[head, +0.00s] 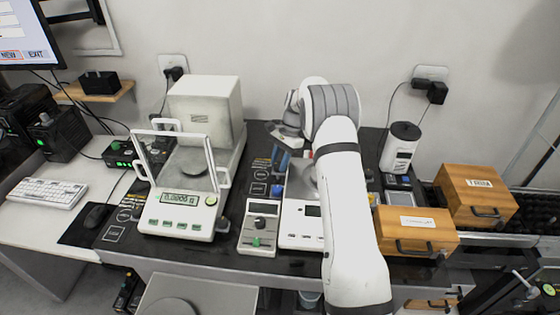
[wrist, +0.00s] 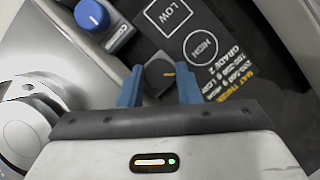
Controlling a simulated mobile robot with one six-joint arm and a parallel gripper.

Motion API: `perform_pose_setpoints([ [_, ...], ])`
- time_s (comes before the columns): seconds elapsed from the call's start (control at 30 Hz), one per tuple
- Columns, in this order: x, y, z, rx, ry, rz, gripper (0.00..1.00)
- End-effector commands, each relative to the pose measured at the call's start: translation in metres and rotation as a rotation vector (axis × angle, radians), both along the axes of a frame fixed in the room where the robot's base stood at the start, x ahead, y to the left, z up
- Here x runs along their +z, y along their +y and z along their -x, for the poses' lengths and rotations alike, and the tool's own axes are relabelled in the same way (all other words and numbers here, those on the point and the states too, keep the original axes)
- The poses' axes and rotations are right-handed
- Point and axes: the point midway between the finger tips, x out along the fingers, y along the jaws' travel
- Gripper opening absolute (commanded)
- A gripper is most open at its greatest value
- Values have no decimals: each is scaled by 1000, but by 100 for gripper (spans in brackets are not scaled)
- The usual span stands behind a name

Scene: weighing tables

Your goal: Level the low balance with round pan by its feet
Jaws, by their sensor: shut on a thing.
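The low balance with round pan (head: 298,228) stands on the dark table mat, mostly covered by my arm in the head view. In the wrist view a bright metal part that looks like its round pan (wrist: 20,128) shows at the left edge. My gripper (head: 280,163) points down at the balance's back left corner. In the wrist view its two blue fingers (wrist: 160,88) are shut on a dark knob, the levelling foot (wrist: 159,72). I cannot make out the level bubble, and the other feet are hidden.
A taller balance with a glass draft shield (head: 190,170) stands at left. A small grey unit with a green knob (head: 260,228) sits close by. A blue knob (wrist: 92,14) is near my fingers in the wrist view. Wooden boxes (head: 415,230) stand right of my arm.

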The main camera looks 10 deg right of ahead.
Motion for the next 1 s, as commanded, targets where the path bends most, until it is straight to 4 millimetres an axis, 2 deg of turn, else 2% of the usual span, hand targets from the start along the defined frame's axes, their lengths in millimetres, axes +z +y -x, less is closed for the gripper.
perform_pose_setpoints([
  [0.4, -1, 1, 1, 7, 5, -1, 7],
  [0.43, -1, 1, 1, 7, 5, -1, 32],
  [0.6, -1, 0, 1, 7, 3, 0, 46],
  [0.7, -1, 0, 1, 6, 4, 0, 52],
  [1.0, -1, -2, 2, 6, 6, 2, 52],
])
